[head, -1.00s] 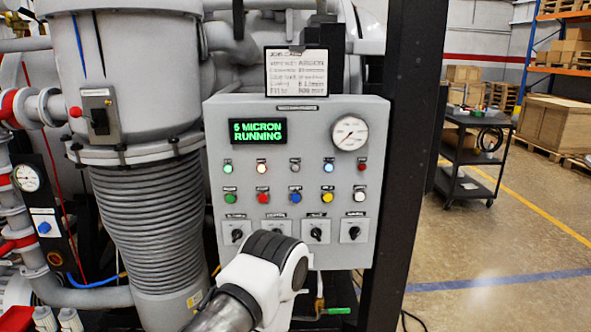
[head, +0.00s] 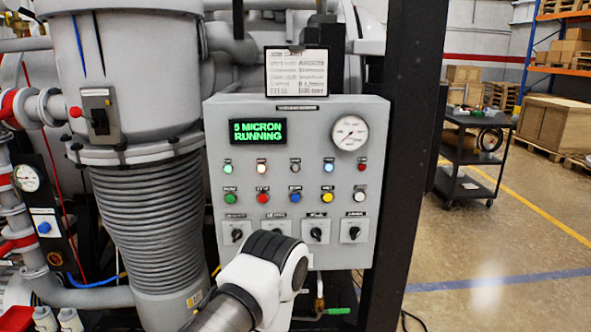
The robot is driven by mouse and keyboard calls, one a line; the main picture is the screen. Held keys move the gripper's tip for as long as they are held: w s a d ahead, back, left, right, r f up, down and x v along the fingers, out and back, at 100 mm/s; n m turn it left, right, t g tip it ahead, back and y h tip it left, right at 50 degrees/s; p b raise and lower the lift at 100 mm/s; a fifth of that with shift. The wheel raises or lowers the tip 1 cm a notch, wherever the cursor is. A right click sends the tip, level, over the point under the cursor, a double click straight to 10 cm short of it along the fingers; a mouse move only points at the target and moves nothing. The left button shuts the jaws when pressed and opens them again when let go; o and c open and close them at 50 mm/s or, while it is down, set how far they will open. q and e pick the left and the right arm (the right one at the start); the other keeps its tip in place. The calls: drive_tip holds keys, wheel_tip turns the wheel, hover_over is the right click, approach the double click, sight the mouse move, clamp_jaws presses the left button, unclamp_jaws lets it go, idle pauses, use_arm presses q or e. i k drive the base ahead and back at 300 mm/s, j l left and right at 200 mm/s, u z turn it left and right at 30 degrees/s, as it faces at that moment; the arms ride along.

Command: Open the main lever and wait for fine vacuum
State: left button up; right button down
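A grey lever box (head: 97,112) with a red-knobbed lever (head: 76,112) is mounted on the large grey vessel at upper left; the knob points left. I cannot tell from its marking whether this is the main lever or how it is set. The control panel (head: 217,180) stands in the middle. Its green display (head: 258,132) reads "5 MICRON RUNNING". The round dial gauge (head: 349,133) has a red needle; its value is too small to read. Neither gripper is in view; only a white and black link of my arm shows at the bottom, in front of the panel's lower edge.
Several lamps, buttons and black rotary switches (head: 316,232) cover the panel. A clipboard sheet (head: 296,72) stands on top. A ribbed bellows (head: 150,220) and pipes fill the left. A black post (head: 395,170) borders the panel; open floor and a black cart (head: 469,150) lie right.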

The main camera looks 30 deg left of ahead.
sight(75, 112)
drive_tip(key=u, duration=2.05)
